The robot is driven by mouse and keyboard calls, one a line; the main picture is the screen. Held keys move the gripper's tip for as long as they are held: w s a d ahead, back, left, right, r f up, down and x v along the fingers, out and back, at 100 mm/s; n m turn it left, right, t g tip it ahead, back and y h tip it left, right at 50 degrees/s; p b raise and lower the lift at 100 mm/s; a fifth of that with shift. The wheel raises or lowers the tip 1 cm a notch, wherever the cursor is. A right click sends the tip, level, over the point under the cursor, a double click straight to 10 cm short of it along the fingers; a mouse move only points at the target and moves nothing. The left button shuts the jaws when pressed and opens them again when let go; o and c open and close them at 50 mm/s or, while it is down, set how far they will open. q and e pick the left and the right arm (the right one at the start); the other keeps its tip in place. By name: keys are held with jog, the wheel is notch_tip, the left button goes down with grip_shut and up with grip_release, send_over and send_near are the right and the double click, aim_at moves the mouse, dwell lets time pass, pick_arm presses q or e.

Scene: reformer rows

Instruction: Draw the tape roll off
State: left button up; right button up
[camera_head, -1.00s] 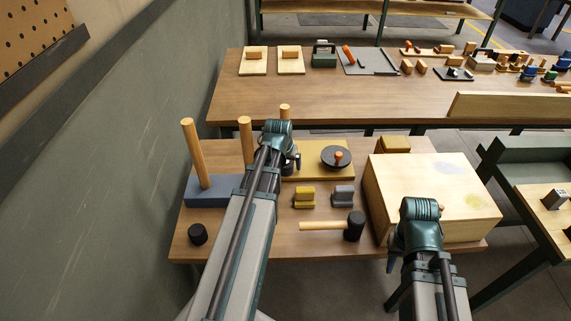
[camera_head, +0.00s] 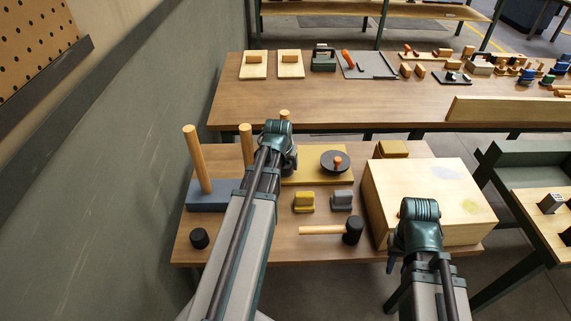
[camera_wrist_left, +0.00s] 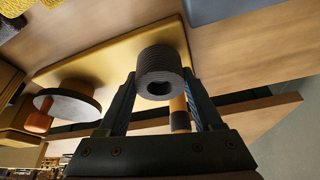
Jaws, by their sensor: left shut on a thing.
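The tape roll (camera_wrist_left: 160,72), a dark grey ribbed cylinder with a hole, is between the fingers of my left gripper (camera_wrist_left: 160,85), which is shut on it. No peg shows in the hole. A wooden peg (camera_wrist_left: 180,115) stands just behind and beside the roll in the left wrist view; its upright top (camera_head: 285,114) shows behind my left gripper (camera_head: 288,165) in the head view. The yellow board (camera_head: 315,180) lies beneath. My left arm hides the peg's foot. My right gripper (camera_head: 393,262) is over the near table's right front; its fingers are mostly hidden.
A blue-grey block with tall pegs (camera_head: 207,200) stands left. A black disc with an orange knob (camera_head: 330,168) sits on the yellow board. Small yellow and grey blocks, a mallet (camera_head: 352,231) and a large wooden box (camera_head: 430,185) fill the right side.

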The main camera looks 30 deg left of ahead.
pick_arm(q)
jog(key=shift+r+p, duration=2.3)
jog(key=shift+r, duration=0.2)
jog(key=shift+f, duration=0.1)
